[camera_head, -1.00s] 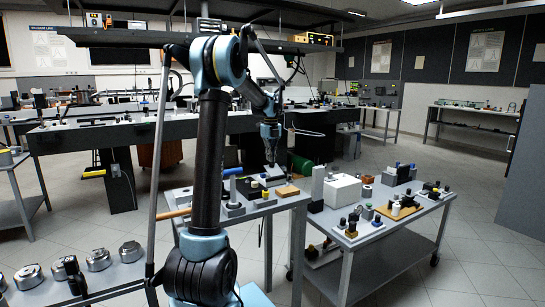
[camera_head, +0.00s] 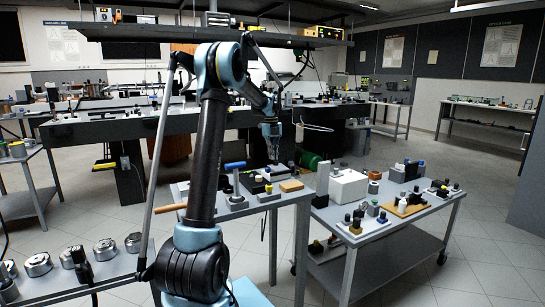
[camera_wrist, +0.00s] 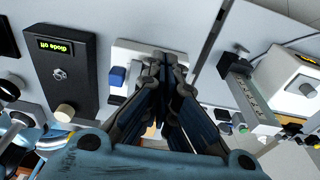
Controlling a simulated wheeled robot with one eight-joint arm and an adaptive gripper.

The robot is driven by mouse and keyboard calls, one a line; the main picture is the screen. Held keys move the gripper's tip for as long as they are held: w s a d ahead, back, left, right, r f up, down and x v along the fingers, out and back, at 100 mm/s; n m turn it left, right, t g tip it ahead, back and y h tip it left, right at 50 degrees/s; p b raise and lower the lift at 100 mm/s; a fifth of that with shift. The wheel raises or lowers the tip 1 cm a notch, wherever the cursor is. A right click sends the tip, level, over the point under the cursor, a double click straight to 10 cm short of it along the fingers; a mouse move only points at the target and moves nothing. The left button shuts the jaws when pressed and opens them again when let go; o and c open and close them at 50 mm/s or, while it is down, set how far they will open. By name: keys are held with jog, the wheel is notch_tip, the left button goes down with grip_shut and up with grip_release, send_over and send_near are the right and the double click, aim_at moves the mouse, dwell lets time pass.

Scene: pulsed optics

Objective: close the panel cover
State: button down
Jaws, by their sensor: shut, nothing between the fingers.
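My gripper (camera_head: 273,158) hangs pointing down over the small bench in the middle of the head view. In the wrist view its fingers (camera_wrist: 165,62) are together and hold nothing. They are over a white plate (camera_wrist: 127,55) with a blue knob (camera_wrist: 117,76) beside them. A black box (camera_wrist: 62,62) with a lit "Diode off" display and a switch stands to the left. I cannot tell for certain which part is the panel cover. The fingers hide part of the white plate, and I cannot tell whether they touch it.
A blue-topped post (camera_head: 235,166) and an orange block (camera_head: 291,186) stand on the small bench. A cart (camera_head: 385,228) at the right carries a white box (camera_head: 348,186) and several small optics. In the wrist view a ruled metal rail (camera_wrist: 247,92) lies right of the fingers.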

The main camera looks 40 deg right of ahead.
jog(key=shift+s+f, duration=0.1)
jog(key=shift+s, duration=0.1)
jog(key=shift+s+a+f, duration=0.15)
jog(key=shift+s+f, duration=0.1)
jog(key=shift+s, duration=0.35)
jog(key=shift+r, duration=0.1)
